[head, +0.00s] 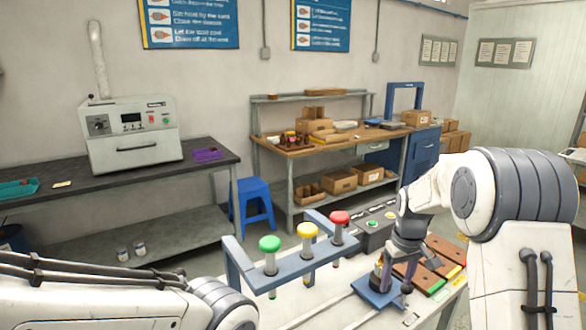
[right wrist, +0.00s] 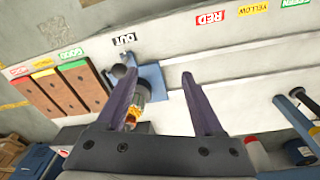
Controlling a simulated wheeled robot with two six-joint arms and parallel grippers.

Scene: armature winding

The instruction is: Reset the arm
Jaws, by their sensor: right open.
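My right gripper (head: 396,284) is open over the white bench at the lower right of the head view. In the right wrist view its two dark fingers (right wrist: 160,84) are spread apart with nothing held between their tips. An armature-like part with orange windings (right wrist: 133,115) is at the blue fixture (right wrist: 152,82) near the OUT label, partly hidden by the left finger. The blue fixture also shows in the head view (head: 377,293) below the gripper. My left arm comes in at the lower left of the head view, but its gripper is out of sight.
A blue rack (head: 285,279) with green, yellow and red capped posts stands left of the gripper. Brown trays (head: 420,276) with coloured labels lie to its right, and a grey button box (head: 374,235) stands behind. The labelled bench strip (right wrist: 240,60) is clear.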

